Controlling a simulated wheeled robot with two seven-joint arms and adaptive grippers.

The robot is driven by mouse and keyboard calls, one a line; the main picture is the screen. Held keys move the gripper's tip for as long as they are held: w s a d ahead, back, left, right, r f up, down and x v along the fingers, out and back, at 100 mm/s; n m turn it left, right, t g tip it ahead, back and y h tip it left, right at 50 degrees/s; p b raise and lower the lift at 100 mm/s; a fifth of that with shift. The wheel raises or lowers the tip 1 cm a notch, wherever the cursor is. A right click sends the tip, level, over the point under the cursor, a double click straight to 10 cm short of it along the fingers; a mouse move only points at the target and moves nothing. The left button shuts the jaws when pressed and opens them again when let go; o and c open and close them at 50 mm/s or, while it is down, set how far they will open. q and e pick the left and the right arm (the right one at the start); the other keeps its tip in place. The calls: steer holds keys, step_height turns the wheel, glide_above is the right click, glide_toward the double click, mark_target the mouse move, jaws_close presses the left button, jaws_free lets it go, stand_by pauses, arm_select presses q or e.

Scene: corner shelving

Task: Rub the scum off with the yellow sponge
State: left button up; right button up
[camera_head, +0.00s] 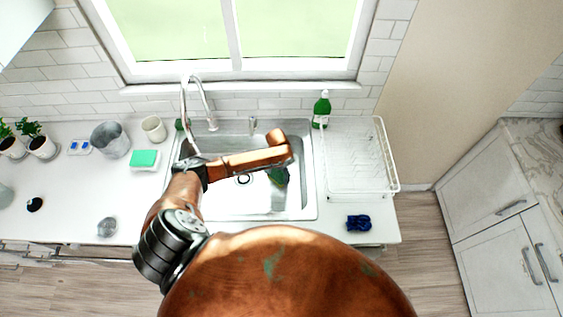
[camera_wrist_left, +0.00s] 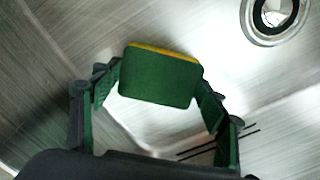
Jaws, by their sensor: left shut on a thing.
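My left gripper (camera_head: 279,175) is low inside the sink (camera_head: 308,205), right of the drain, partly hidden under my own arm in the head view. In the left wrist view its fingers (camera_wrist_left: 158,84) are shut on a sponge (camera_wrist_left: 158,78) with a dark green face and a thin yellow layer along its far edge. Bare steel basin shows around the sponge, with the drain (camera_wrist_left: 275,17) at the upper right. A bright white patch shows on the basin just below the sponge; I cannot tell whether it is scum or glare. My right gripper is not in view.
A tall faucet (camera_head: 184,105) stands behind the sink. A green bottle (camera_head: 321,112) and a white dish rack (camera_head: 355,165) are to the right, with a blue cloth (camera_head: 358,223) in front. A green-topped block (camera_head: 145,158), a cup (camera_head: 153,129) and a metal bucket (camera_head: 110,139) stand left.

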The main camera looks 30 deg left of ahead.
arm_select(q)
step_height(320, 180, up, 3)
steer(key=shift+d+f+p, duration=0.1)
steer(key=shift+p, duration=0.7)
step_height(320, 180, up, 3)
steer(key=p, duration=0.3)
steer(key=shift+w+d, duration=0.1)
steer(key=shift+d, duration=0.05)
steer(key=shift+r+p, duration=0.25)
steer(key=shift+p, duration=0.15)
step_height(320, 180, up, 2)
steer(key=shift+p, duration=1.05)
steer(key=shift+f, duration=0.1)
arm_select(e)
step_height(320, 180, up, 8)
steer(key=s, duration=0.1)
